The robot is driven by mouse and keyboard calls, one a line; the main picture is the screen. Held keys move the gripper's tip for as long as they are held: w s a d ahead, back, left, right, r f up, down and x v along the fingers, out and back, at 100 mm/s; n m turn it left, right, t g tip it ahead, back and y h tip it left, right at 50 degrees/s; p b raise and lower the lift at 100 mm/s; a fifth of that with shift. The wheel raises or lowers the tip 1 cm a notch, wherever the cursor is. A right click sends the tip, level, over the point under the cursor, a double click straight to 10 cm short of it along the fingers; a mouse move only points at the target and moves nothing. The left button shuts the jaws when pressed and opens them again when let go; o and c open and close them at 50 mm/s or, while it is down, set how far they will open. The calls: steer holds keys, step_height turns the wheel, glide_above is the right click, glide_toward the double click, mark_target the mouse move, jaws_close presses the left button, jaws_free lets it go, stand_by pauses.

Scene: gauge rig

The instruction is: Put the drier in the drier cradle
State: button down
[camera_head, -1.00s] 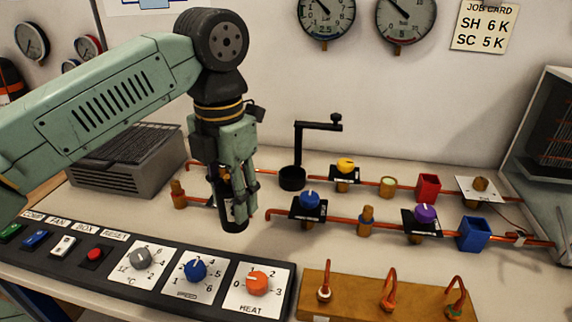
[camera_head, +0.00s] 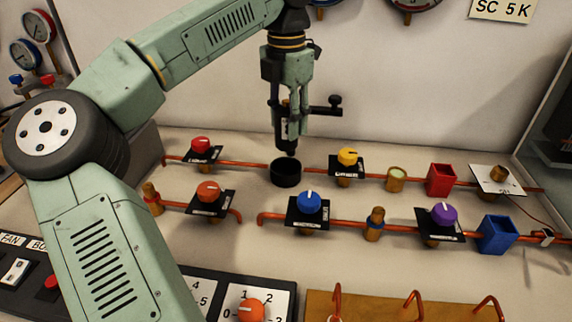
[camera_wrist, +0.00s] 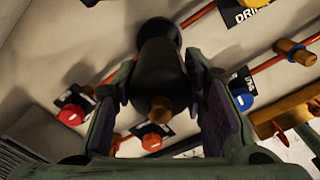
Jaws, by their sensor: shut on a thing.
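The drier (camera_head: 283,138) is a dark cylinder, held upright between the fingers of my gripper (camera_head: 290,125). In the wrist view the drier (camera_wrist: 165,75) shows as a black body with a brass end towards the camera, between the two finger pads. The drier cradle (camera_head: 285,174) is a black round cup at the back of the bench, with a post and side arm partly hidden behind my gripper. The drier's lower end is over the cup, close to its rim; I cannot tell whether it has entered.
Copper pipes with a red valve (camera_head: 201,146), a yellow valve (camera_head: 347,157), an orange-red valve (camera_head: 209,192) and a blue valve (camera_head: 309,203) lie around the cradle. A red box (camera_head: 440,180) and a blue box (camera_head: 496,235) stand to the right. The wall is close behind.

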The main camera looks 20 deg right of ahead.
mark_target(286, 100)
steer(key=shift+f+p, duration=0.4)
steer(key=shift+f, duration=3.7)
steer(key=c, duration=1)
jaws_free()
step_height(286, 100, up, 12)
steer(key=shift+a+r+b, duration=0.1)
steer(key=shift+r+b, duration=0.05)
steer(key=shift+b, duration=0.2)
